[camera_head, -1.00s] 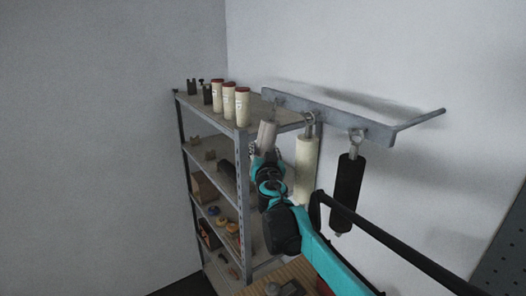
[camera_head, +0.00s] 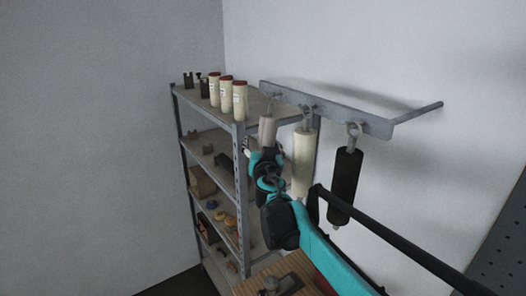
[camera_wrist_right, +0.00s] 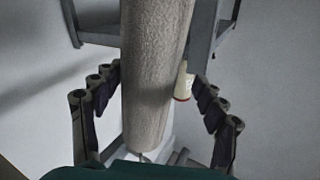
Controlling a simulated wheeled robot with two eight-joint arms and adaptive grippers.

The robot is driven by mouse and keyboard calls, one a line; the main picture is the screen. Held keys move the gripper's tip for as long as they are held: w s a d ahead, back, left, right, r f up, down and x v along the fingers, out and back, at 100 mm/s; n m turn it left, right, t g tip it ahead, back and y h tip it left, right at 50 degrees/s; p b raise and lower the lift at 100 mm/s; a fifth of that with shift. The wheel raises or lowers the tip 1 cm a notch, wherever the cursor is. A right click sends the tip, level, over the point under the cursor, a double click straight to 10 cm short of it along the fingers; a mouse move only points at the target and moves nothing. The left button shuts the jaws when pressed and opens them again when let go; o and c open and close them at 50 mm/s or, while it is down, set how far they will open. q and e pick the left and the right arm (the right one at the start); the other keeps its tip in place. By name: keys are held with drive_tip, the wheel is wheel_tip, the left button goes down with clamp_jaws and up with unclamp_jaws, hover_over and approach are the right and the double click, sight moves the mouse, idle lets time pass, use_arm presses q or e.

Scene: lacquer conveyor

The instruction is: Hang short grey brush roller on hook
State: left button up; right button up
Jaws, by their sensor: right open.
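The short grey brush roller (camera_head: 267,129) is upright below the leftmost hook (camera_head: 273,98) of the grey wall rail (camera_head: 345,116). Its top end meets the hook area, but the exact contact is too small to tell. My right gripper (camera_head: 262,150) is at the roller's lower part. In the right wrist view the roller (camera_wrist_right: 155,65) runs between the spread fingers of the gripper (camera_wrist_right: 155,108), with gaps on both sides. My left gripper is not in view.
A cream roller (camera_head: 304,160) hangs just right of my gripper and a black roller (camera_head: 346,185) further right. A metal shelf (camera_head: 240,180) stands at the left, with several cream bottles (camera_head: 226,92) on top. A black bar (camera_head: 390,235) crosses the lower right.

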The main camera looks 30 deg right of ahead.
drive_tip(key=v, duration=1.1)
drive_tip(key=shift+s, duration=0.35)
drive_tip(key=shift+a, duration=0.1)
